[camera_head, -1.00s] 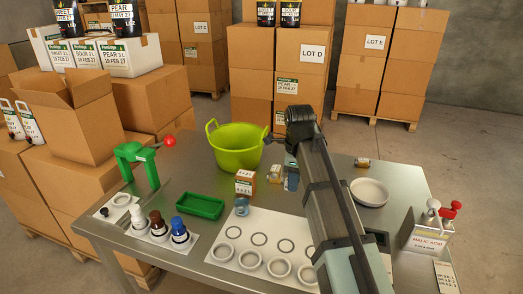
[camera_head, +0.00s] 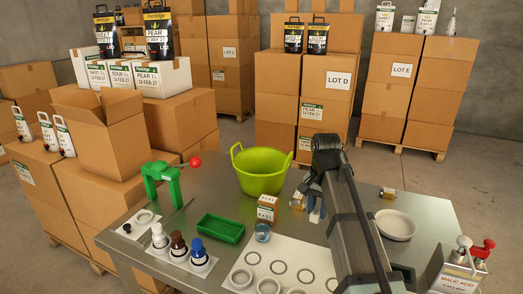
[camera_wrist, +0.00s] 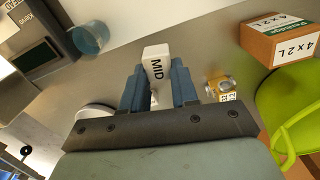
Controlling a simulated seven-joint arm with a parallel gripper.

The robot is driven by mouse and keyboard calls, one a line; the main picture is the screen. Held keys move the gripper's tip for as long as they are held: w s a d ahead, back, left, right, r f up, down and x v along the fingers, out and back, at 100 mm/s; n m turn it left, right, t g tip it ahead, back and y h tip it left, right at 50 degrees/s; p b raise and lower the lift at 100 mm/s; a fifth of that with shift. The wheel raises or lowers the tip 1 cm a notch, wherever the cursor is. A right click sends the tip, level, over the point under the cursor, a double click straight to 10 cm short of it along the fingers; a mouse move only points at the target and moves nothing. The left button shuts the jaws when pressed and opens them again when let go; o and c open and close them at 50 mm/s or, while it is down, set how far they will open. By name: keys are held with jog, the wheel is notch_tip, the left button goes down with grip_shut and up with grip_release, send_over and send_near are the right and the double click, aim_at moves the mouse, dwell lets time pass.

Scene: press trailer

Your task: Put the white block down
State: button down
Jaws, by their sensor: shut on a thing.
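My gripper (camera_wrist: 158,88) is shut on the white block (camera_wrist: 156,62). The block shows "MID" in black letters, sticks out past the fingertips and is tilted in the wrist view. In the head view my gripper (camera_head: 315,212) is over the metal table (camera_head: 215,190), to the right of a small orange and white carton (camera_head: 267,208). The block cannot be made out there, being hidden by the arm. I cannot tell how far the block is from the table top.
A green basin (camera_head: 261,180), a small jar (camera_head: 297,202) and a glass cup (camera_head: 262,232) stand close by. A white dish (camera_head: 395,225) is to the right.

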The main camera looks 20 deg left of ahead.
jog(key=shift+w+d+n, duration=0.1)
jog(key=shift+d+n, duration=0.2)
jog(key=shift+n, duration=0.2)
jog(key=w+d+m, duration=0.1)
jog(key=w+d, duration=0.2)
jog(key=d, duration=1.1)
jog(key=w+d+m, duration=0.2)
jog(key=w+d, duration=0.1)
jog(key=d, duration=1.1)
jog(key=w+a+r+m, duration=0.1)
jog(key=w+a+r, duration=0.1)
jog(key=w+a, duration=0.55)
jog(key=w+a+r+m, duration=0.1)
jog(key=w+a+r, duration=0.25)
jog(key=a, duration=0.65)
jog(key=w+a+r+m, duration=0.2)
jog(key=w+a, duration=0.1)
jog(key=a, duration=1.1)
jog(key=w+a+r+m, duration=0.15)
jog(key=w+a, duration=0.25)
jog(key=a, duration=1.1)
jog(key=shift+s+a+f+m, duration=0.6)
jog(key=shift+a+f+m, duration=0.7)
jog(key=shift+f, duration=1.75)
jog(key=shift+s+a+f+m, duration=0.8)
jog(key=shift+f+m, duration=0.8)
jog(key=shift+f, duration=1.45)
jog(key=shift+s+a+f+m, duration=0.45)
jog(key=shift+a+f+m, duration=0.9)
jog(key=shift+f, duration=1.7)
